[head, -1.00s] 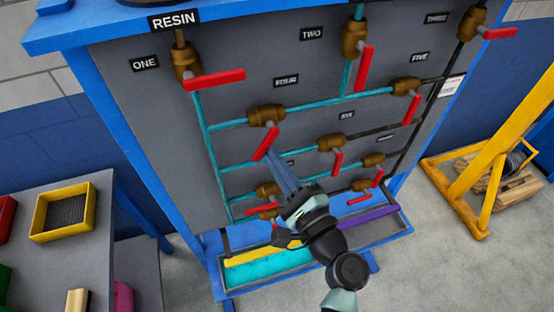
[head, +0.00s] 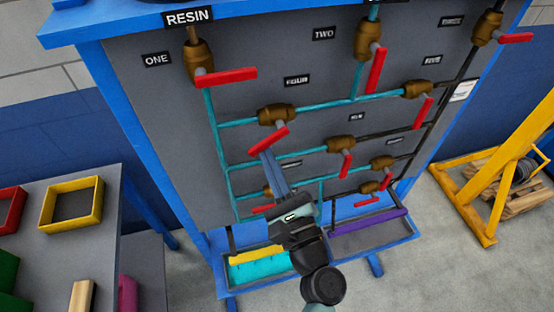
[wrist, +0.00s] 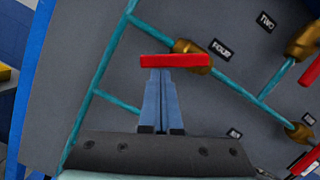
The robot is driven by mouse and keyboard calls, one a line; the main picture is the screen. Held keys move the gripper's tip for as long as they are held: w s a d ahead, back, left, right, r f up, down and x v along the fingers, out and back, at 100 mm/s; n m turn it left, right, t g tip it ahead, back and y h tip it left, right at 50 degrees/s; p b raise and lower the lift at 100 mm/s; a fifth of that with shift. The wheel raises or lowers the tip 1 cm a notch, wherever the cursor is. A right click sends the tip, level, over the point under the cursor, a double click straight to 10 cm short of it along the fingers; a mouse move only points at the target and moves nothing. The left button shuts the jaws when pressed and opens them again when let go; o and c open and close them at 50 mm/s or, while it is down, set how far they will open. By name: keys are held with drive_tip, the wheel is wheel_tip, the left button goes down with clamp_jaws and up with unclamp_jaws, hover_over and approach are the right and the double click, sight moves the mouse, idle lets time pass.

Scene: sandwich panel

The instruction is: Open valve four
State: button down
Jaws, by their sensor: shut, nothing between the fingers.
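Valve four has a brass body (head: 276,114) on a teal pipe, below the label FOUR (head: 297,80). Its red handle (head: 268,139) slants down-left from the body, at an angle to the pipe. My gripper (head: 266,156) is shut with nothing in it, its blue fingertips at the lower side of the handle. In the wrist view the shut fingers (wrist: 161,73) meet the lower edge of the red handle (wrist: 175,61), left of its middle. They look in contact, but the depth is hard to judge. The brass body (wrist: 192,47) is partly behind the handle.
Valve one (head: 199,62) is above left, valve two (head: 367,43) above right, and several other red-handled valves are to the right and below. A trough with teal contents (head: 262,268) is under the panel. A table with a yellow bin (head: 94,217) stands left.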

drive_tip(key=m, duration=0.2)
drive_tip(key=a+r+m+h, duration=0.1)
drive_tip(key=m, duration=0.1)
drive_tip(key=r+m+t+h+p, duration=0.1)
drive_tip(key=m, duration=0.1)
drive_tip(key=shift+s+a+m, duration=0.3)
drive_tip(key=shift+a+m, duration=0.1)
drive_tip(key=shift+f, duration=0.1)
idle(0.3)
